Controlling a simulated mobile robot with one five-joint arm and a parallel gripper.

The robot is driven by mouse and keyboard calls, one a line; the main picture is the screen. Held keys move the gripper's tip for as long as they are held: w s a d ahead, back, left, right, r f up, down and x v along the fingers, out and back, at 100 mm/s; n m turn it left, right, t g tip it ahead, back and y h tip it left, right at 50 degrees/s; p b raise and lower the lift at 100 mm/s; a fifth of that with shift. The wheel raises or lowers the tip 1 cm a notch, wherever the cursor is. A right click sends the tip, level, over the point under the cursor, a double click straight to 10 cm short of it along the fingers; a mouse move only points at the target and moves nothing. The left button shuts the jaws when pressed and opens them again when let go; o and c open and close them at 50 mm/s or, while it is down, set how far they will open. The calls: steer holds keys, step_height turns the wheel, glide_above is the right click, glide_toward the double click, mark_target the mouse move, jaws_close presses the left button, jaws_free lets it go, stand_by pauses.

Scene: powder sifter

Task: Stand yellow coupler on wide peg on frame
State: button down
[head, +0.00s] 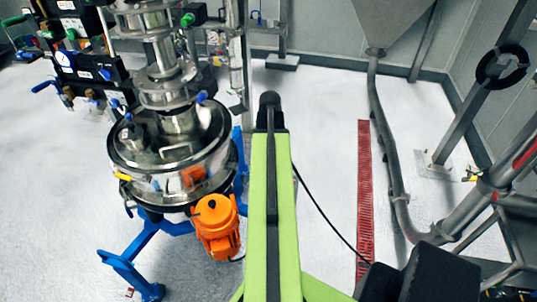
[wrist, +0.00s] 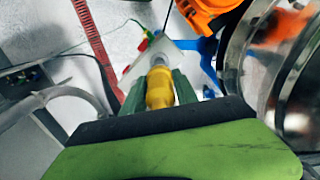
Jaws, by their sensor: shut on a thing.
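The yellow coupler (wrist: 160,90) is between the two dark green fingers of my gripper (wrist: 160,92) in the wrist view. My gripper is shut on it. The coupler's pale metallic end points away from the gripper, over a light grey surface. In the head view my green arm reaches forward, and neither the gripper nor the coupler can be made out. The blue frame (head: 128,272) stands under the steel sifter at left, and a part of blue frame (wrist: 209,62) shows ahead in the wrist view. I cannot make out the wide peg.
The steel sifter (head: 170,150) with its orange motor (head: 217,228) stands close left of my arm. A red floor grate (head: 365,200) and grey pipes (head: 390,150) are at right. Open pale floor (head: 320,140) lies between arm and grate.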

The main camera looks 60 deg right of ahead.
steer(key=shift+s+f+b, duration=0.15)
steer(key=shift+f+b, duration=2.8)
steer(key=shift+f, duration=0.25)
steer(key=shift+f+b, duration=0.7)
steer(key=c, duration=0.9)
jaws_free()
steer(key=shift+r, duration=0.1)
step_height(320, 180, up, 18)
steer(key=p, duration=1.7)
steer(key=shift+f+p, duration=0.25)
steer(key=shift+p, duration=0.1)
steer(key=shift+f, duration=0.1)
